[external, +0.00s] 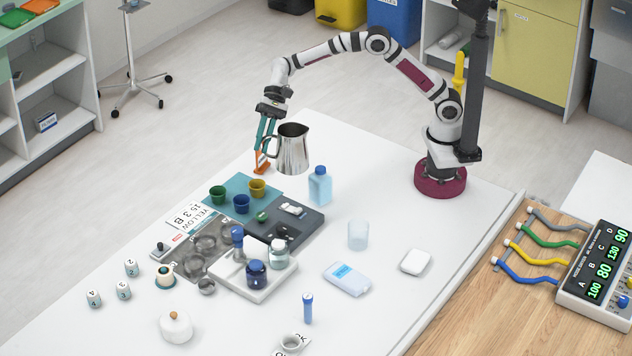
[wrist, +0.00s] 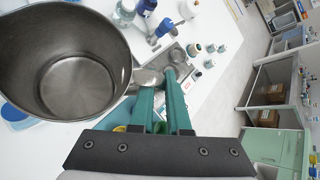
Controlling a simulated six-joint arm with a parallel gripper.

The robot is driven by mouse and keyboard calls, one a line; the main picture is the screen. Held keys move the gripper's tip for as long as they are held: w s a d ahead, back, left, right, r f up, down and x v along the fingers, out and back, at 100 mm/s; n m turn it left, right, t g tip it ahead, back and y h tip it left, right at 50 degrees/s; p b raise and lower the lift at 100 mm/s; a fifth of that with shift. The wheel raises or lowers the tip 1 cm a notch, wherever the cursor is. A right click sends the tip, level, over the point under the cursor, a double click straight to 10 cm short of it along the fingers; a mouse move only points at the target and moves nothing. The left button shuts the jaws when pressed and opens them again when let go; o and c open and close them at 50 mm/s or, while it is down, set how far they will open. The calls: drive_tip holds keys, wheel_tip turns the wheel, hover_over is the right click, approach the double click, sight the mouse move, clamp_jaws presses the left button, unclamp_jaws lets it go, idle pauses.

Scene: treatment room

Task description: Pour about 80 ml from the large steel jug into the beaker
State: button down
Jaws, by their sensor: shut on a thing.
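The large steel jug (external: 293,149) is held in the air above the far part of the white table, and it looks about upright. My gripper (external: 265,142) is shut on its handle, on the jug's left side. In the wrist view the jug (wrist: 62,60) fills the upper left, with its open mouth towards the camera. My teal fingers (wrist: 165,90) close on the handle there. I cannot tell how much liquid is inside. The clear beaker (external: 358,235) stands upright on the table, to the right of and nearer than the jug, apart from it.
A blue bottle (external: 320,185) stands between jug and beaker. Left of it are several coloured cups on a teal mat (external: 235,182) and a grey tray (external: 309,222). A blue-white packet (external: 347,279) and a white block (external: 415,262) lie near the beaker.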

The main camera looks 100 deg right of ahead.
drive_tip(key=s+a+n+g+y, duration=0.1)
drive_tip(key=s+a+n+g, duration=0.15)
drive_tip(key=a, duration=1.15)
drive_tip(key=s+a+n+g, duration=0.1)
drive_tip(key=a+n+g, duration=0.15)
drive_tip(key=a, duration=1.05)
wheel_tip(320, 180, down, 11)
drive_tip(key=t, duration=0.1)
drive_tip(key=shift+r, duration=0.15)
